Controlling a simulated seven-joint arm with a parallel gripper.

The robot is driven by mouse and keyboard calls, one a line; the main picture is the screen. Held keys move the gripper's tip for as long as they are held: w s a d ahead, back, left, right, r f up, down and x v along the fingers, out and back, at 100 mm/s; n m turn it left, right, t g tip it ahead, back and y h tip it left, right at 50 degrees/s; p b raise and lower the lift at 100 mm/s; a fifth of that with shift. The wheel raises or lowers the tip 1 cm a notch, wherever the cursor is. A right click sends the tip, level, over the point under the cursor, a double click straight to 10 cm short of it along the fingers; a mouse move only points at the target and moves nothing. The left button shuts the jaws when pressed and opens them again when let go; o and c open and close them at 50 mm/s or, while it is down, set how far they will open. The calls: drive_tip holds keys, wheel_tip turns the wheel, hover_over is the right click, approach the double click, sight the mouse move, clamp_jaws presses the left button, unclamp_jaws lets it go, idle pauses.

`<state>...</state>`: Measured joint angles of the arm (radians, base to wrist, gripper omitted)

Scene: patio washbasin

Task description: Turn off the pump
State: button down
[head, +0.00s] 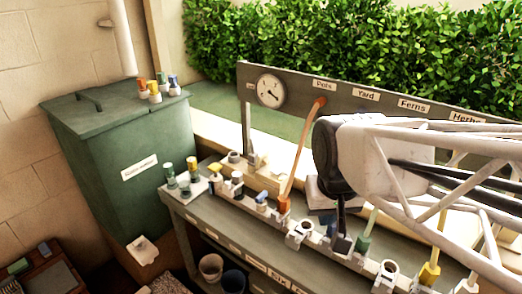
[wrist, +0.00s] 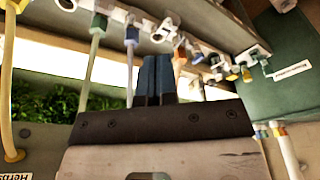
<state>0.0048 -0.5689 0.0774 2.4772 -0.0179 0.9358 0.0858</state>
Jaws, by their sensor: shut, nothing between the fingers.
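My gripper (head: 342,243) is at the right of the head view, pointing down over the row of fittings along the bench. In the wrist view its two blue fingers (wrist: 157,78) are together, with nothing between them. A box with a pale top (head: 318,192) stands behind my gripper, mostly hidden by the arm; I cannot tell whether it is the pump. No pump switch can be made out clearly. A round gauge (head: 270,90) is on the back board. An orange hose (head: 301,150) runs from the board down to a fitting left of my gripper.
The grey bench (head: 225,215) carries several white clips and coloured connectors. Green (head: 364,240) and yellow (head: 430,270) hose ends stand close to my gripper's right. A green tank (head: 120,160) stands at left with coloured fittings on its lid. Labels line the back board (head: 345,100).

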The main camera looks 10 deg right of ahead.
drive_tip(key=w+r+m, duration=0.1)
drive_tip(key=w+m, duration=0.1)
drive_tip(key=w, duration=0.9)
drive_tip(key=m+g, duration=0.2)
drive_tip(key=m, duration=0.4)
hover_over(275, 171)
drive_tip(key=s+a, duration=0.1)
wheel_tip(275, 171, down, 11)
drive_tip(key=shift+f+h, duration=0.15)
drive_tip(key=shift+h, duration=0.15)
drive_tip(key=shift+s, duration=0.1)
drive_tip(key=shift+w+d+f, duration=0.15)
drive_tip(key=shift+f, duration=1.5)
drive_tip(key=shift+w+d+f, duration=0.1)
drive_tip(key=shift+f, duration=1.55)
drive_tip(key=shift+w+d+f, duration=0.15)
drive_tip(key=shift+f, duration=1.5)
